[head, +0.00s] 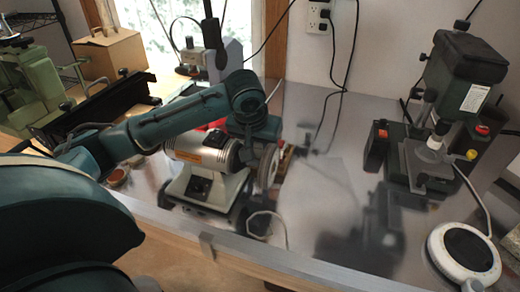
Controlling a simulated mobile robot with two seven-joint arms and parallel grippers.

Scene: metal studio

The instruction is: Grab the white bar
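I cannot pick out a white bar for certain in the head view. My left arm comes in from the left, passes over the bench grinder (200,150) and bends down just to its right. The end of my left arm, with the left gripper (262,143), is by the grinder's right wheel (268,167). Its fingers are not clear, so I cannot tell whether they are open or shut or touch anything. A thin white curved piece (266,214) lies at the bench's front edge, below the grinder. My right gripper is not in view.
A green drill press (466,75) stands at the right of the metal bench (325,190). A round white device with a dark top (465,252) is at the front right. A cardboard box (110,52) and green machine (35,80) are at the left. The bench's middle is clear.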

